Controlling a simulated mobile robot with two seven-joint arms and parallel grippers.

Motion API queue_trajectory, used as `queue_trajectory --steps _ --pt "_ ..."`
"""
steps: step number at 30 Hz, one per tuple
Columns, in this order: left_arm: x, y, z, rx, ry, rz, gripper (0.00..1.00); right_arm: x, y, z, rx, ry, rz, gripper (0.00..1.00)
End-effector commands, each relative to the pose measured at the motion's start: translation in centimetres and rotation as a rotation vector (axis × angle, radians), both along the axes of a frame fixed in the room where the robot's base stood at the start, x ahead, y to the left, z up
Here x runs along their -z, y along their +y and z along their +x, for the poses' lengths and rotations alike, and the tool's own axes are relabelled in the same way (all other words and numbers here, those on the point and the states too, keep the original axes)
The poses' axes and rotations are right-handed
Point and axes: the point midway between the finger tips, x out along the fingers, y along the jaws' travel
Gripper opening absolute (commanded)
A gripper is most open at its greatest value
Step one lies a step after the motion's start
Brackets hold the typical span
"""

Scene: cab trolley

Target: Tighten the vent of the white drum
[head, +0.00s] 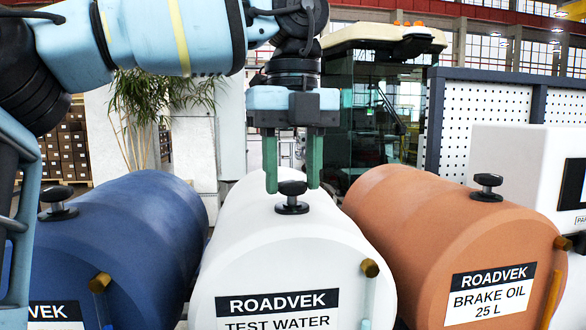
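The white drum (262,245) lies on its side in the middle, labelled ROADVEK TEST WATER. Its vent (292,199) is a black knob on a short stem and round base on top of the drum. My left gripper (292,184) hangs from above, pointing down, with its two green fingers apart. In the picture the fingertips come down to the left and right of the vent's knob, with narrow gaps or light contact; I cannot tell which, nor the exact depth. Nothing shows held between the fingers above the knob. My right gripper is not in view.
A blue drum (135,230) with its own black vent (58,203) lies at left, partly behind my arm. An orange brake oil drum (415,220) with a black vent (487,187) lies at right. A white box (520,160) and pegboard panel (485,118) stand behind it.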

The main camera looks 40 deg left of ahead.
Motion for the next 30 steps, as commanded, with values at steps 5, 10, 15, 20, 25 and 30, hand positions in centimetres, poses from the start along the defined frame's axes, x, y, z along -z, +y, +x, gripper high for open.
queue_trajectory --steps 5,10,15,20,25,30 --pt "-0.01 0.0 0.0 0.0 0.0 0.0 0.19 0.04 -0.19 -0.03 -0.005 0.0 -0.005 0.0" --pt "-0.01 0.0 0.0 0.003 0.0 0.0 0.13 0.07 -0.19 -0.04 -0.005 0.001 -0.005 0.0" --pt "0.01 0.0 0.01 0.032 0.001 0.0 0.13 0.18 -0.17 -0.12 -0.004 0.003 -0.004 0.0" --pt "0.06 0.0 0.01 0.107 0.002 0.0 0.13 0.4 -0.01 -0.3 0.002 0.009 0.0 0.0" --pt "0.07 0.01 -0.03 0.235 0.003 -0.001 0.13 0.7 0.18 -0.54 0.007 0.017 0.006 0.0" --pt "0.08 0.05 -0.07 0.394 0.004 -0.001 0.13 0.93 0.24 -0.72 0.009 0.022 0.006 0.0"
